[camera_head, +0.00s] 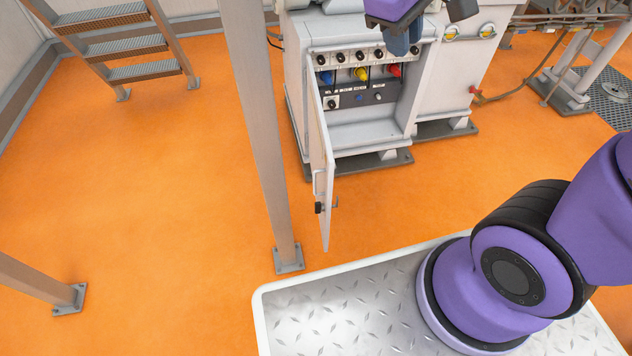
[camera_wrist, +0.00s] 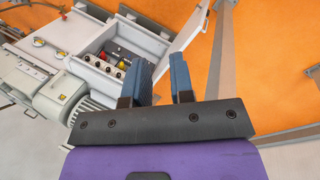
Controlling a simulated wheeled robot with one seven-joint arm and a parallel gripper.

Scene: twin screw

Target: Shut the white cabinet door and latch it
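The white cabinet (camera_head: 352,133) stands on the orange floor with its front open. Its white door (camera_head: 320,165) hangs on the left side and is swung far out toward me. A small dark latch handle (camera_head: 321,207) sits near the door's free edge. In the wrist view the cabinet (camera_wrist: 88,64) is left of my fingers and the door (camera_wrist: 200,28) is at the top right, behind them. My gripper (camera_wrist: 163,68) has blue fingers with a gap between them and nothing in it. In the head view my gripper (camera_head: 402,40) is before the cabinet's upper part, apart from the door.
Inside the cabinet are black knobs and blue, yellow and red switches (camera_head: 361,74). A grey post (camera_head: 262,130) stands left of the door. A metal staircase (camera_head: 125,45) is at the far left. The floor between post and door is clear.

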